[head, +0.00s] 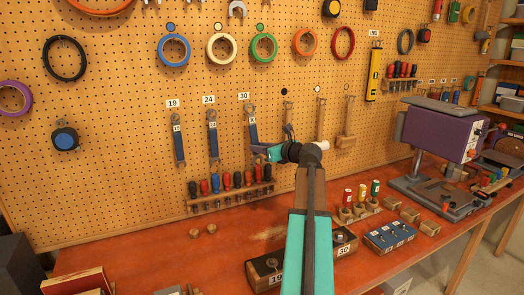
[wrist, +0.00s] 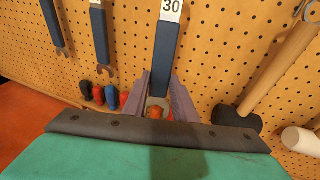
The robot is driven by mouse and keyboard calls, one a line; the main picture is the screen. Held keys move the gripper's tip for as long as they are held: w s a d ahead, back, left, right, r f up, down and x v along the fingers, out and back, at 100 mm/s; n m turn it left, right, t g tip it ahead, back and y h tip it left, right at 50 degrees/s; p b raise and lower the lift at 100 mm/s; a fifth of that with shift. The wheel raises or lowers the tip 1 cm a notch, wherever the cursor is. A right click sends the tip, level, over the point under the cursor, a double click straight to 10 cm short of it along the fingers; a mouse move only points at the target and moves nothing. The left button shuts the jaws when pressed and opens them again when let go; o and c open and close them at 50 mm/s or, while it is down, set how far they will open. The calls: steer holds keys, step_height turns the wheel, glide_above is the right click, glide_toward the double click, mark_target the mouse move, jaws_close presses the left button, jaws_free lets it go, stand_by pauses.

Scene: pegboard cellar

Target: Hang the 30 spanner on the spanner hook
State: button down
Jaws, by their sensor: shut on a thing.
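The 30 spanner (head: 252,124) has a blue handle and a grey open top end. It is upright in front of the pegboard, its top just below and slightly right of the 30 label (head: 243,96). My gripper (head: 264,152) is shut on the lower part of its handle. In the wrist view the blue handle (wrist: 165,55), marked 30, stands between the two purple fingers of my gripper (wrist: 160,80). The spanner's top is outside the wrist view. The hook itself is too small to make out, so I cannot tell whether the spanner is on it.
The 19 spanner (head: 178,140) and 24 spanner (head: 213,137) hang to the left. A hammer (head: 289,118) and mallets (head: 346,125) hang close on the right. A screwdriver rack (head: 230,199) is below. The red bench (head: 170,255) has some clear room at left.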

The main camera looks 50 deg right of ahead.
steer(key=shift+w+d+f+p, duration=0.15)
steer(key=shift+w+d+p, duration=0.05)
steer(key=shift+w, duration=0.25)
steer(key=shift+w+d+f+p, duration=0.15)
steer(key=shift+w+p, duration=0.05)
steer(key=shift+w, duration=0.2)
stand_by(0.5)
steer(key=c, duration=1.4)
jaws_free()
steer(key=shift+f, duration=0.1)
steer(key=shift+o, duration=0.2)
steer(key=shift+s, duration=0.15)
steer(key=b+v, duration=0.3)
steer(key=v, duration=1)
steer(key=shift+s, duration=0.25)
steer(key=shift+s, duration=0.15)
